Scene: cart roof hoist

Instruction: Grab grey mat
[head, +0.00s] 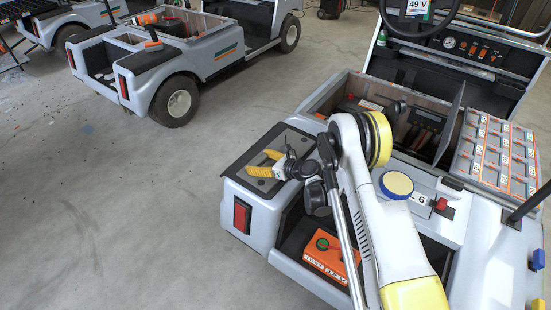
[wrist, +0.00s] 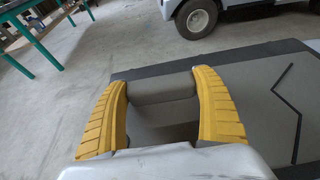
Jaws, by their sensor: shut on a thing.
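The grey mat (head: 290,140) lies on the dark-edged rear corner deck of the near white cart. In the wrist view, its flat grey surface (wrist: 262,88) carries a thin black zigzag line and has a dark border. My gripper (head: 262,163) is down at the mat, with its yellow fingers over it. In the wrist view, my gripper (wrist: 163,80) has a finger on each side of a raised grey fold of the mat and is shut on it. The fingers stay apart by the fold's width. The mat's near part is hidden behind the gripper.
On the near cart, an orange box (head: 328,255) sits in the open bay below the deck. A tool bin (head: 395,120) and a grey battery block (head: 495,150) stand farther right. Another cart (head: 170,60) stands at the back left. The floor (head: 110,220) at left is clear.

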